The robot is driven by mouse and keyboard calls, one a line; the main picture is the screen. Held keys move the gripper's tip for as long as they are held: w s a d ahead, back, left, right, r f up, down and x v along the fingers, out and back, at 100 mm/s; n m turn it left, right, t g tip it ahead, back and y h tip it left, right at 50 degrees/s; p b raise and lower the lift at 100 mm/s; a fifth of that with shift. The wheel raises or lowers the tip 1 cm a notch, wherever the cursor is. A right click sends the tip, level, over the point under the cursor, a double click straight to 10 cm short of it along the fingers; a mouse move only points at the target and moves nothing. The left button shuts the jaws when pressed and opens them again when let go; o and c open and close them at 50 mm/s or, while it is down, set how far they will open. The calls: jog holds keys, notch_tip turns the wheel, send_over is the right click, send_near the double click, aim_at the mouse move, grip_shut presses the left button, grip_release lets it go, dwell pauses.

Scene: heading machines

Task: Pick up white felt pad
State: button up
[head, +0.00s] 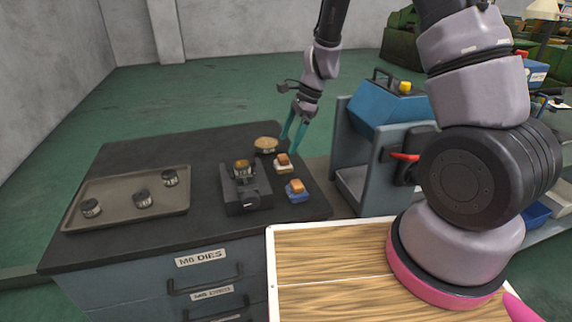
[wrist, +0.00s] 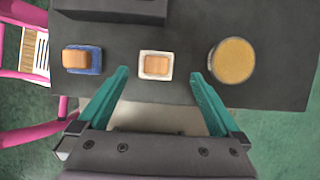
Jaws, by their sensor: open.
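The white felt pad (head: 281,169) lies on the dark cabinet top near its right edge, with a tan block on it. In the wrist view the white pad (wrist: 155,79) lies between the fingertips in the picture, nearer the left finger. My gripper (head: 291,143) is open and empty, its teal fingers pointing down by the cabinet's right edge. In the wrist view my gripper (wrist: 160,74) has its fingers spread wide. Neither finger visibly touches the pad; the height gap is hard to tell.
A blue pad (head: 298,194) with a tan block and a round tan-topped tin (head: 266,144) flank the white pad. A dark fixture (head: 245,195) stands left. A tray (head: 120,213) holds dies. A blue-grey machine (head: 380,130) stands right, past a gap.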

aim_at(284, 157)
jog(key=shift+s+d+x, duration=0.1)
jog(key=shift+d+x, duration=0.05)
jog(key=shift+x, duration=1.6)
jog(key=shift+s+d+x, duration=0.1)
jog(key=shift+x, duration=1.65)
jog(key=c, duration=1.4)
notch_tip(284, 157, up, 10)
jog(key=o, duration=0.5)
jog(key=shift+c, duration=1.2)
